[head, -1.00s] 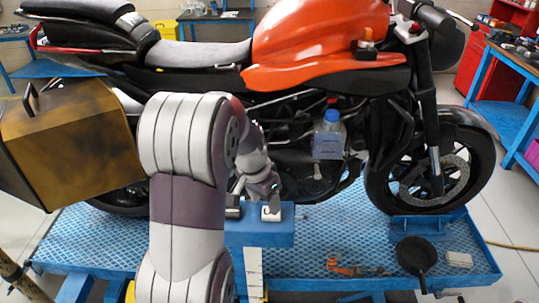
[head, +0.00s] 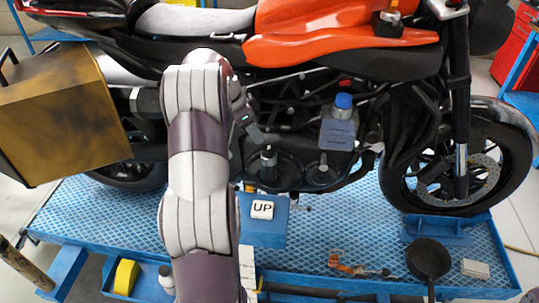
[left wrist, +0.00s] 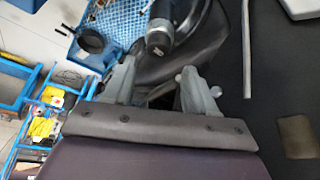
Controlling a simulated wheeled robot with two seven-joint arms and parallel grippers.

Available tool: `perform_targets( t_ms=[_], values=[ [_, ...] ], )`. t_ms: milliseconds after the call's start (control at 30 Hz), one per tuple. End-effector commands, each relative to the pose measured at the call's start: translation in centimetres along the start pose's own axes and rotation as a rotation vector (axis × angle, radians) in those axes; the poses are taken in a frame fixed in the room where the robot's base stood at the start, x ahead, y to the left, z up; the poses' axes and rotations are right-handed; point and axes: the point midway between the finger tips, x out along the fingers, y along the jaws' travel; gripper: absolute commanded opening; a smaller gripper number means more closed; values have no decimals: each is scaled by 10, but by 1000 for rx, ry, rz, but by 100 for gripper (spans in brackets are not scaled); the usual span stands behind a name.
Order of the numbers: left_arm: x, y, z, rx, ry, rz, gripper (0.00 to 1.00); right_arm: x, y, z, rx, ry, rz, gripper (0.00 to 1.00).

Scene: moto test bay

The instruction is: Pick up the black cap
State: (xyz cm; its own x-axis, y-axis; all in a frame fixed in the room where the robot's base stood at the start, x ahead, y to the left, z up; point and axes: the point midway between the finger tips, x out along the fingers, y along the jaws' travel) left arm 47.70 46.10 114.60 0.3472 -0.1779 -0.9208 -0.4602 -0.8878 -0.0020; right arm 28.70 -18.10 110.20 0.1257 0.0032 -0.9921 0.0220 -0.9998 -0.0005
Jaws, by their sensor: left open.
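A short upright dark cylinder with a paler top, which looks like the black cap (head: 268,160), stands by the motorcycle's lower engine side. In the left wrist view a dark cylinder (left wrist: 158,40), probably the same thing, lies just beyond the fingertips. My left gripper (head: 250,128) is above and slightly left of the cap in the head view, partly hidden by my arm. Its two grey fingers in the left wrist view (left wrist: 156,72) are spread with nothing held between them. My right gripper is not in view.
The orange motorcycle (head: 345,20) stands on a blue textured platform (head: 345,225). A blue-capped bottle (head: 339,125) is right of the cap. A brown case (head: 65,115) is at left.

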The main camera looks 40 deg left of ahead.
Motion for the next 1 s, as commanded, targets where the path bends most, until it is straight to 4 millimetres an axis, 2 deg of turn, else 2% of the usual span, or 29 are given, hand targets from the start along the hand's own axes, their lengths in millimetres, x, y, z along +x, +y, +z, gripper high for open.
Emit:
perform_targets(
  t_ms=[33, 233, 300, 400, 500, 667, 700, 767, 800, 867, 1000],
  values=[
    [24, 0, 5, 3, 0, 0, 57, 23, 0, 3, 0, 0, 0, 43],
    [46, 2, -3, -1, -2, 5, 57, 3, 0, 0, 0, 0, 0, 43],
    [58, 2, -5, -1, -2, 5, 57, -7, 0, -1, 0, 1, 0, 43],
    [77, 2, -3, -1, -2, 3, 57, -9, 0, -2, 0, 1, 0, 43],
    [84, 1, -3, 0, -1, 0, 57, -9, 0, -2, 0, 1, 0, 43],
    [86, 1, -2, 0, -1, -1, 57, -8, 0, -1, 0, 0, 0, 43],
    [86, 1, -2, 0, -1, -1, 50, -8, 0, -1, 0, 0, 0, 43],
    [86, 1, -2, 0, -1, 0, 31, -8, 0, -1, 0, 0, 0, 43],
    [86, 1, -2, 0, -1, 0, 18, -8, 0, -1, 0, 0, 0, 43],
    [86, 2, -2, 0, -1, 0, 0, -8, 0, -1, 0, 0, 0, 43],
    [86, 2, -2, 0, -1, 0, 0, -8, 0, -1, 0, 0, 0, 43]
  ],
)
